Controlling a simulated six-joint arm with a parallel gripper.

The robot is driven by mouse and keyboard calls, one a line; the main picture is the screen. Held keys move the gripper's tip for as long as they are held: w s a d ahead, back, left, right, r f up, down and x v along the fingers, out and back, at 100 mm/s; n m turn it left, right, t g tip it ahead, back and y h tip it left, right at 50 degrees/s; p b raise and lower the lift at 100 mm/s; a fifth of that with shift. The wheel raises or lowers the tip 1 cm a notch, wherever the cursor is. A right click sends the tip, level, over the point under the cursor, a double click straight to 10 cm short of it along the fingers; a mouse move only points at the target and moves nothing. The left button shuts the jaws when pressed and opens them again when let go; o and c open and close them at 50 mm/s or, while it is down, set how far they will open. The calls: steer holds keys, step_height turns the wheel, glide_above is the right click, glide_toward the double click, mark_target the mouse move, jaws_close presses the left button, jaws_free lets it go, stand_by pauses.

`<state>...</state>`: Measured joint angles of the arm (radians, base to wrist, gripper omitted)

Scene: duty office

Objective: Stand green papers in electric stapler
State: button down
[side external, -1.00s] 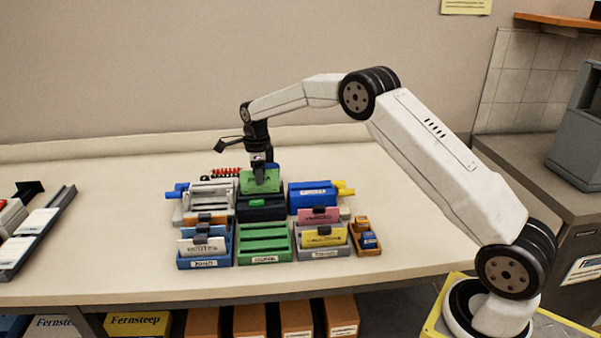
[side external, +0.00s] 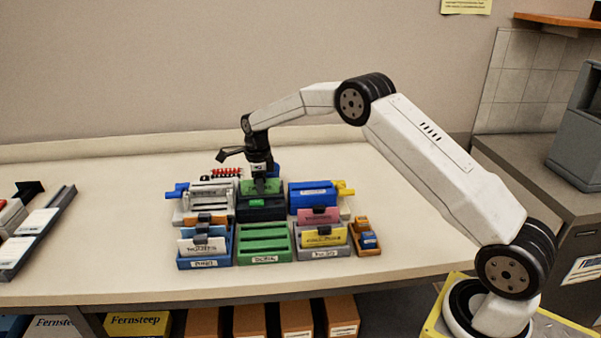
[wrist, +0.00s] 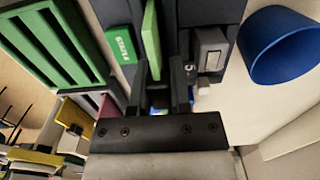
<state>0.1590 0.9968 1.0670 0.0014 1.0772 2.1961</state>
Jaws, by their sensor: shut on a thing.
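The green papers (side external: 262,187) stand upright at the dark electric stapler (side external: 262,213), with their lower edge sunk behind its front, apparently in its slot. In the wrist view the green papers (wrist: 151,40) show as a thin upright sheet edge, and the stapler's green label (wrist: 118,44) is beside them. My gripper (wrist: 161,88) is shut on the green papers. In the side view my gripper (side external: 261,176) is right above the stapler. How deep the papers' lower edge goes is hidden.
A green slotted rack (side external: 264,246) stands empty in front of the stapler. A grey-white device (side external: 211,195) is on the left and a blue one (side external: 313,197) on the right, both close. Racks with white and with yellow and pink papers flank the green rack. A blue cup (wrist: 283,45) is nearby.

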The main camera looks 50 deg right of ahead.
steer(key=shift+c, duration=2.4)
jaws_free()
steer(key=shift+r, duration=0.15)
steer(key=shift+r, duration=4.35)
steer(key=s+a+f+n+t, duration=0.1)
steer(key=s+a+n, duration=0.2)
steer(key=s+n, duration=0.6)
steer(key=s+a+f+n, duration=0.2)
steer(key=s+a+n, duration=0.1)
steer(key=s+n, duration=0.6)
steer(key=s+a+f+n+t, duration=0.1)
steer(key=s+a+f+n, duration=0.1)
steer(key=s+n, duration=0.7)
steer(key=s+a, duration=0.1)
steer(key=s, duration=0.3)
steer(key=shift+a+t, duration=0.2)
steer(key=shift+t, duration=0.1)
